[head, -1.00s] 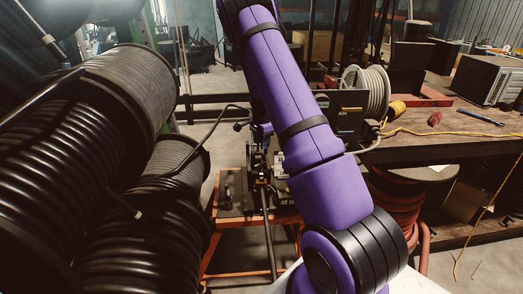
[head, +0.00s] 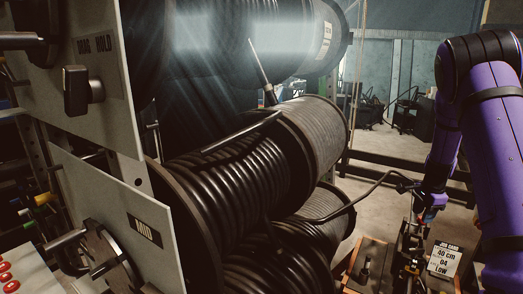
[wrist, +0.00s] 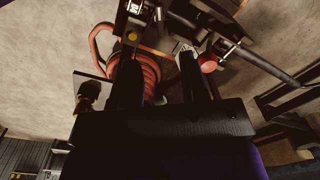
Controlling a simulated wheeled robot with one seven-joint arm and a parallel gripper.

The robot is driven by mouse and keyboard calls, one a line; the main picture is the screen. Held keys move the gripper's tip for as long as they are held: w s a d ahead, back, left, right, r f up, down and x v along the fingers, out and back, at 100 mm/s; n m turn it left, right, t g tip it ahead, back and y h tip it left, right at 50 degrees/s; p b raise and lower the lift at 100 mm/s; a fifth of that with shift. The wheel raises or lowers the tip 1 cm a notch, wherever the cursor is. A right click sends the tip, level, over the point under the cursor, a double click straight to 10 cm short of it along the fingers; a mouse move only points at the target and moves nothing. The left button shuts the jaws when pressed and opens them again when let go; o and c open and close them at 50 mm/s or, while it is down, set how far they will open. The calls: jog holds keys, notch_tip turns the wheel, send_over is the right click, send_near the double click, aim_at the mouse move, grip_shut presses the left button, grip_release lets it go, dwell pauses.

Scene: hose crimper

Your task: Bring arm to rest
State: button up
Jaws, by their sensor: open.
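My purple arm (head: 500,150) stands at the right edge of the head view, bent at a black-banded joint and reaching down behind. My gripper (wrist: 158,68) shows in the wrist view with its two dark fingers apart and nothing visibly held between them.
Large reels of black hose (head: 240,165) fill the middle of the head view. A red coil (wrist: 146,72) lies beyond the fingers in the wrist view. Open floor (head: 375,150) shows behind.

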jog(key=s+a+r+n+t, duration=0.1)
jog(key=s+a+r+n, duration=0.25)
jog(key=a+r, duration=0.35)
jog(key=s+a+r+n+y, duration=0.1)
jog(key=s+a+r+n, duration=0.1)
jog(key=s+a+r, duration=0.45)
jog(key=s+a+r+n+t, duration=0.1)
jog(key=s+a+r+n, duration=0.2)
jog(key=r, duration=0.7)
jog(key=s+a+r+n+t, duration=0.1)
jog(key=s+a+n, duration=0.2)
jog(key=s, duration=0.4)
jog(key=s+a+r+n, duration=0.2)
jog(key=s+a+n, duration=0.1)
jog(key=s+a, duration=0.2)
jog(key=s+a+r+n+t+h, duration=0.1)
jog(key=s+a+r+n, duration=0.1)
jog(key=s, duration=0.7)
jog(key=shift+s+a+r+n+t, duration=0.15)
jog(key=shift+s+a+n+t, duration=0.15)
jog(key=shift+a+n, duration=0.65)
jog(key=shift+w, duration=0.1)
